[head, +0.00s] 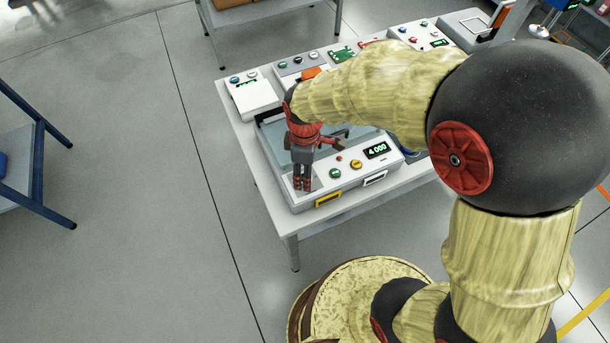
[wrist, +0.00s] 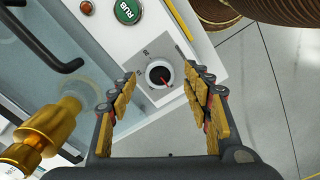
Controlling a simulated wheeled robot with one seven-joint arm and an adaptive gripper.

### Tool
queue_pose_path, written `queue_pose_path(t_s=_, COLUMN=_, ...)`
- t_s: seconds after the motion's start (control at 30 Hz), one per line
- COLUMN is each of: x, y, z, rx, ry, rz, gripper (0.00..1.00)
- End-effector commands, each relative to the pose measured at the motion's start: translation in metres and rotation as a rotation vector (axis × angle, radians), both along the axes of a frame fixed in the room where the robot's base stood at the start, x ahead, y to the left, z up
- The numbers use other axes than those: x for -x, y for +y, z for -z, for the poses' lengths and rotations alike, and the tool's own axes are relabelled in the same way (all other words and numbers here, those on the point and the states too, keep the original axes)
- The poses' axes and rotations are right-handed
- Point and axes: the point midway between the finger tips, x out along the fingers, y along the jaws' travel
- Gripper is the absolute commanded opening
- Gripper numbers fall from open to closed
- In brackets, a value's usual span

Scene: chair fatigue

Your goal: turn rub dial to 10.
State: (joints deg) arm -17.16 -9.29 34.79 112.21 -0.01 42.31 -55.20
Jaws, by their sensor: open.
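The rub dial (wrist: 160,75) is a small dark round knob with a red pointer on a white panel in the wrist view. In the head view my gripper (head: 303,188) points down over the left front panel of the white machine (head: 297,205) and hides the dial. The machine's display (head: 377,150) reads 4.000.
A green button (head: 335,173) and a yellow one (head: 356,164) are right of my gripper. The machine has a clear cover with a black handle (wrist: 70,66). A brass fitting (wrist: 55,122) is close at lower left in the wrist view. Other devices stand behind on the table (head: 285,228).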

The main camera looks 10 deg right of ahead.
Motion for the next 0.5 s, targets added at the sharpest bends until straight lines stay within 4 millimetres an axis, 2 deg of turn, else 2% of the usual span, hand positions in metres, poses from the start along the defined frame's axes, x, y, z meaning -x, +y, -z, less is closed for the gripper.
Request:
queue_pose_path(t_s=0.03, x=0.0, y=0.0, z=0.007, rx=0.0, ry=0.002, rz=0.0, gripper=0.49)
queue_pose_path(t_s=0.2, x=0.0, y=0.0, z=0.017, rx=0.0, ry=0.0, rz=0.001, gripper=0.49)
queue_pose_path(t_s=0.5, x=0.0, y=0.0, z=0.018, rx=0.0, ry=0.0, rz=0.001, gripper=0.48)
